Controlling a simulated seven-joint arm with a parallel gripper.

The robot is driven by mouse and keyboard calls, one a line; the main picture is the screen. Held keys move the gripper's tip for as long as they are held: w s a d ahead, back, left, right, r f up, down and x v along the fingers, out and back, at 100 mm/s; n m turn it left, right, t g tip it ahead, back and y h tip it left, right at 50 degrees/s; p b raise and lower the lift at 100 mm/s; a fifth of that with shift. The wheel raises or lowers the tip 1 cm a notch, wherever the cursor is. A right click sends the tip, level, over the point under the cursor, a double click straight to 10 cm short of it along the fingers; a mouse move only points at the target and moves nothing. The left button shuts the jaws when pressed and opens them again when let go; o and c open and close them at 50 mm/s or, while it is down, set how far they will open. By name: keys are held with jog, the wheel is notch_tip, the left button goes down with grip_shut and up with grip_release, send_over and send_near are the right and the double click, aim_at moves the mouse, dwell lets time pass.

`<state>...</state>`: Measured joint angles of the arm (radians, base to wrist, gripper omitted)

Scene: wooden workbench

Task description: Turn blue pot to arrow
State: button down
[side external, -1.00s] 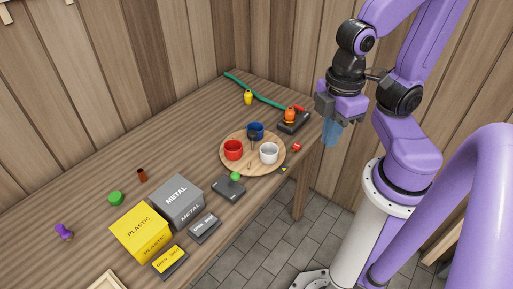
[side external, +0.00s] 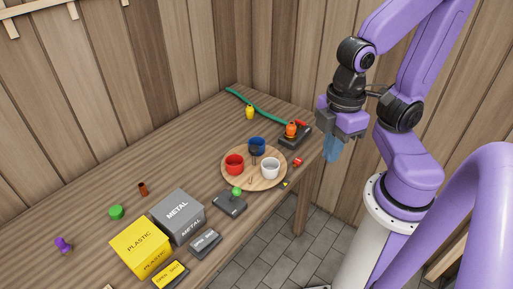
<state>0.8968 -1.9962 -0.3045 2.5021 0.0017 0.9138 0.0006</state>
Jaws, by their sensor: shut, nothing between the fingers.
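The blue pot (side external: 257,146) stands at the back of a round wooden turntable or tray (side external: 232,182). A red pot (side external: 234,164) stands at its left and a white pot (side external: 270,168) at its right front. A small yellow arrow-like mark (side external: 285,184) lies on the bench by the tray's front right rim. A dark piece between the pots is too small to make out. My gripper (side external: 333,152) is shut and empty, pointing down, to the right of the tray and apart from it.
An orange knob on a dark base (side external: 291,131) sits behind the tray. A green-knobbed dark box (side external: 231,203) stands in front. Yellow PLASTIC (side external: 141,246) and grey METAL (side external: 177,216) boxes are at the left. A green hose (side external: 245,103) and a yellow object (side external: 250,112) lie behind.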

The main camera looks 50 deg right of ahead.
jog(key=c, duration=1.8)
grip_release()
jog(key=o, duration=0.5)
jog(key=shift+c, duration=0.2)
jog(key=o, duration=0.5)
jog(key=shift+w+a, duration=0.2)
jog(key=shift+w, duration=0.2)
jog(key=shift+o, duration=0.5)
jog(key=w+a+r+m+h, duration=0.1)
jog(key=w+a, duration=0.1)
jog(key=w, duration=0.6)
jog(key=shift+w+a, duration=0.35)
jog(key=shift+w, duration=0.05)
jog(key=w+g+h, duration=0.1)
jog(key=w, duration=0.7)
jog(key=m+g+h, duration=0.2)
jog(key=m, duration=0.1)
send_over(253, 147)
jog(key=w+a, duration=0.5)
notch_tip(253, 147, down, 4)
jog(key=x, duration=1.6)
jog(key=shift+s+a+f, duration=0.2)
jog(key=shift+s+f, duration=0.15)
jog(key=shift+s, duration=0.05)
